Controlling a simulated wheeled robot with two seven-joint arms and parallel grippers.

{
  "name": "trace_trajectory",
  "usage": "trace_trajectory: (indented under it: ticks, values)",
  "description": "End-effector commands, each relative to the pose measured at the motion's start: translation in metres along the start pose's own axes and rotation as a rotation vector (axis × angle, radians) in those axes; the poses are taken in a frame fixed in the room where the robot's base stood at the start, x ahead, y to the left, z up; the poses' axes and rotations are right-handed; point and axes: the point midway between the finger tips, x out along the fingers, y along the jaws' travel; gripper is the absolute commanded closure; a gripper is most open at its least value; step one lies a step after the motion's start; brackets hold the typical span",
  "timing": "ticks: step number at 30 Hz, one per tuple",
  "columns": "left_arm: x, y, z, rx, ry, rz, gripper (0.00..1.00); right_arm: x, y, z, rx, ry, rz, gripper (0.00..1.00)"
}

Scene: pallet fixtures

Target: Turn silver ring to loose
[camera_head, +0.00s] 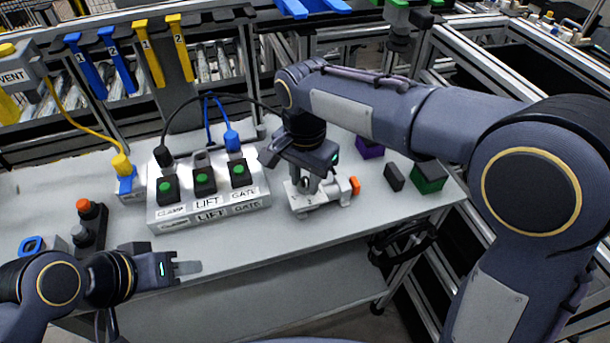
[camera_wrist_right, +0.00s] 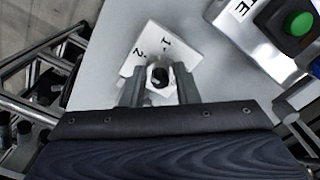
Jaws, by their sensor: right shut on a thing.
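My right gripper (camera_head: 311,184) points down over a small pale fixture (camera_head: 325,203) on the table, which has an orange end piece (camera_head: 355,186). In the right wrist view, my right gripper (camera_wrist_right: 160,88) is shut on a silver ring (camera_wrist_right: 152,87) with a dark centre, one finger on each side. Beneath it is a white plate (camera_wrist_right: 185,52) marked 1 and 2. The fingers partly hide the ring, and its turn position is unclear. My left gripper (camera_head: 182,267) is near the table's front edge, away from the fixture; its finger gap is unclear.
A control box (camera_head: 210,213) with green buttons labelled CLAMP, LIFT and GATE stands left of the fixture, with cables above it. Dark (camera_head: 394,177), green (camera_head: 429,177) and purple (camera_head: 370,147) blocks sit to the right. The table's front middle is clear.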

Motion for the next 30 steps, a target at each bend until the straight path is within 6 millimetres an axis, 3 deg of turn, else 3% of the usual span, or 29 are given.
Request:
trace_trajectory:
  ticks: [30]
  values:
    - [-0.033, 0.015, -0.017, 0.000, 0.000, 0.000, 0.64, -0.003, 0.000, -0.001, -0.893, 0.000, -0.001, 0.95]
